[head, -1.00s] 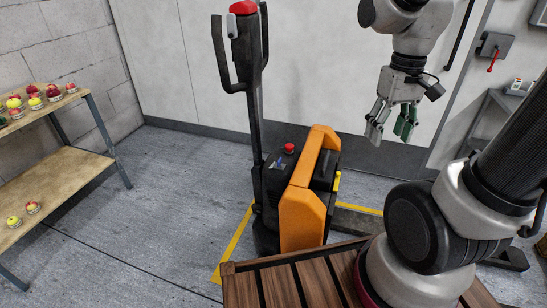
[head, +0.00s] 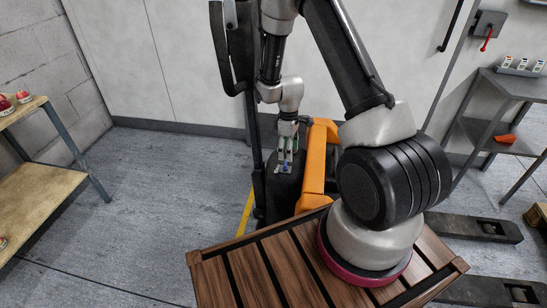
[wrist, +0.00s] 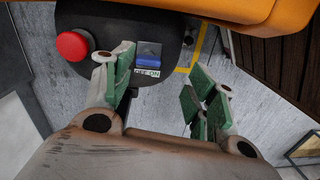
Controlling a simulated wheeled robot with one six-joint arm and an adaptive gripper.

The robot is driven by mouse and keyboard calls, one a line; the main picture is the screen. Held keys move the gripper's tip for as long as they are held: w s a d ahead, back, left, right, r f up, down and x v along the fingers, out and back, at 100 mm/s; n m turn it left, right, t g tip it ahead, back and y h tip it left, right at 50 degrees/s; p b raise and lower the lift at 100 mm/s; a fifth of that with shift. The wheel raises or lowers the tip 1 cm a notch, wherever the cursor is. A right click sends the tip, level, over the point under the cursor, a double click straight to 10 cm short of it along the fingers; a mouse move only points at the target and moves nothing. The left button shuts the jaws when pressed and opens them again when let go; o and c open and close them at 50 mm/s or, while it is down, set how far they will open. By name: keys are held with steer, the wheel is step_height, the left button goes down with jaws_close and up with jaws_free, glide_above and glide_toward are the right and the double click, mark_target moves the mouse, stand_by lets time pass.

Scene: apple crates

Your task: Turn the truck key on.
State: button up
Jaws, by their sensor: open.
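The pallet truck has a black body top and an orange cover (head: 318,165). In the wrist view a blue key (wrist: 149,49) stands on the black top, with a white label reading "ON" (wrist: 147,72) just below it, partly hidden by a finger. In the head view a small blue patch shows at my fingertips. My gripper (head: 287,158) points down over the black top. Its green-padded fingers (wrist: 163,78) are open and empty. The key lies just beyond the left finger's tip; whether they touch, I cannot tell.
A red button (wrist: 74,45) is on the black top, left of the key. The truck's dark handle post (head: 247,130) rises close beside my arm. A wooden table (head: 45,190) stands left, a grey metal table (head: 510,85) right. Open floor lies left of the truck.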

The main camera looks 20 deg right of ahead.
mark_target(286, 162)
steer(key=shift+w+n, duration=0.5)
steer(key=shift+w, duration=0.15)
steer(key=shift+w+t, duration=0.1)
steer(key=shift+t, duration=0.2)
steer(key=shift+a+f+n, duration=0.1)
steer(key=shift+f+n, duration=0.1)
steer(key=shift+n, duration=0.2)
step_height(286, 162, down, 7)
steer(key=shift+f, duration=0.2)
steer(key=c, duration=1)
